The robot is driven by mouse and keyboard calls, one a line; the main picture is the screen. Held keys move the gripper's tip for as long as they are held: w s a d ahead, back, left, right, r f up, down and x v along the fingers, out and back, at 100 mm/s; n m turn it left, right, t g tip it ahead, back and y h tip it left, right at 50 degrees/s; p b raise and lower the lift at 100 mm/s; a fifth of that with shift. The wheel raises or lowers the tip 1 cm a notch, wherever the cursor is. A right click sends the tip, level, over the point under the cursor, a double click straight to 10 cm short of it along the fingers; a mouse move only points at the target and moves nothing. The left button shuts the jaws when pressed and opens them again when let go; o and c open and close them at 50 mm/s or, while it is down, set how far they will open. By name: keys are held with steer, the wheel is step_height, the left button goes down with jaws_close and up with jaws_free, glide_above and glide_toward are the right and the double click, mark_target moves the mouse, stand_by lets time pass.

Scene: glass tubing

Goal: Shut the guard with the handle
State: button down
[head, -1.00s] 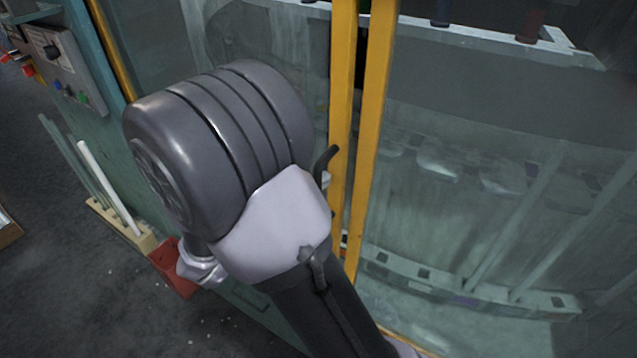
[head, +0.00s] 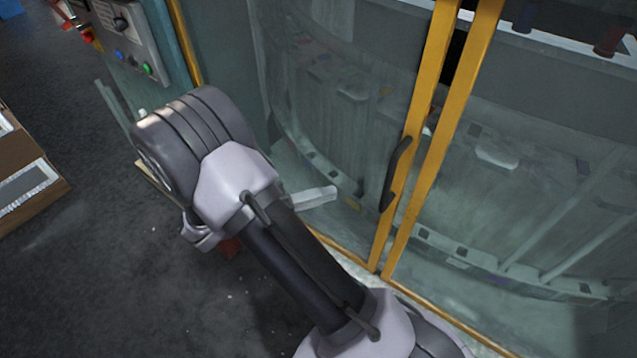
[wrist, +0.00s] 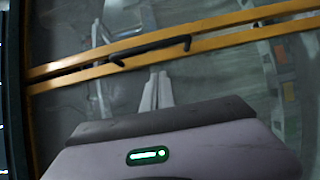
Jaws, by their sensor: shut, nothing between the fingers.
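The guard is a glazed panel (head: 330,110) with a yellow upright edge (head: 427,75). A black bar handle (head: 396,172) is fixed on that edge; it also shows in the wrist view (wrist: 150,49). A second yellow upright (head: 462,100) stands just right of it, with a narrow gap between them, dark at the top. My gripper (head: 332,192) is left of the handle, in front of the glass and apart from the handle. In the wrist view my gripper (wrist: 157,77) is shut and empty, its tips pointing toward the yellow edge just short of the handle.
A control panel (head: 127,38) with coloured buttons is at the upper left. A brown box (head: 30,185) stands on the floor at the left edge. Dark floor (head: 90,270) is open at the lower left. A second glass panel (head: 540,190) fills the right side.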

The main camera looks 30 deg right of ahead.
mark_target(385, 195)
steer(key=s+d, duration=0.3)
steer(key=d, duration=0.5)
steer(key=shift+s+d+f, duration=0.15)
steer(key=shift+s, duration=0.25)
steer(key=shift+s, duration=0.1)
steer(key=shift+s+d, duration=0.25)
steer(key=shift+s, duration=0.8)
